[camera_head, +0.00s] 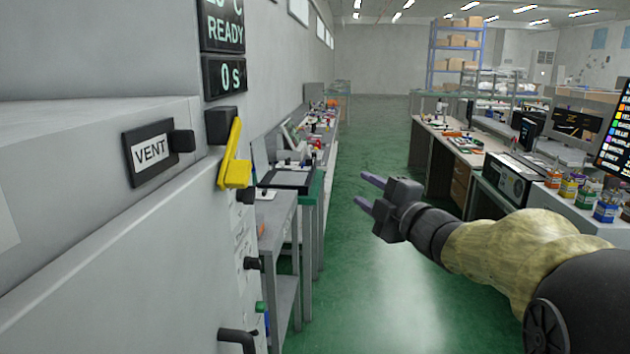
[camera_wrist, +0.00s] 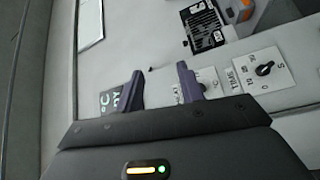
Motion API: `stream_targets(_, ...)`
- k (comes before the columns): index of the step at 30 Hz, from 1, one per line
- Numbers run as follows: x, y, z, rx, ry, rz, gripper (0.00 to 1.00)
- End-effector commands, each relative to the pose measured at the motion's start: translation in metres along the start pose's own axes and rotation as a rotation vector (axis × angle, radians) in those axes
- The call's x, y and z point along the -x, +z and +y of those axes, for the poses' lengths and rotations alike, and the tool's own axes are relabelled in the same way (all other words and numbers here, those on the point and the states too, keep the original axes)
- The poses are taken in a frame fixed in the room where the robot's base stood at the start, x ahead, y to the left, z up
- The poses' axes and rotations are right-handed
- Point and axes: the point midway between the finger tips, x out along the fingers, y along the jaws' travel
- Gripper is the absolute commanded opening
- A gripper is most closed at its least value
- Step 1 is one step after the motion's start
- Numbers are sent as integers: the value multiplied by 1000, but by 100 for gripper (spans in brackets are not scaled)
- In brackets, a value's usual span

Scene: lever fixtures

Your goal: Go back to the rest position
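My gripper (camera_head: 372,193) is held out in the aisle in the head view, well to the right of the grey machine (camera_head: 90,240). Its two purple-grey fingers are apart with nothing between them. In the wrist view the fingers (camera_wrist: 160,88) are also spread and empty, with the machine's panel behind them. A yellow lever (camera_head: 236,160) is on the machine's face, pointing down from a black mount, and the gripper is clear of it.
A VENT label (camera_head: 150,150) with a black knob and displays (camera_head: 222,25) reading READY and 0 s are on the machine. A grey bench (camera_head: 285,205) stands beyond it. A desk (camera_head: 450,150) with monitors and small coloured containers (camera_head: 607,206) stands right. Green floor (camera_head: 385,140) lies clear between.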

Motion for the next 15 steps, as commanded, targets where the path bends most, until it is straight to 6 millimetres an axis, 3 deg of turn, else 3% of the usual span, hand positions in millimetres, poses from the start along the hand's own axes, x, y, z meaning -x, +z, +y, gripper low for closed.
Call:
stream_targets(3,13,28,-41,-229,-68,-212,38)
stream_targets(8,48,55,-109,-541,-170,-510,38)
stream_targets(11,81,60,-156,-733,-239,-700,38)
stream_targets(15,134,51,-219,-984,-341,-966,38)
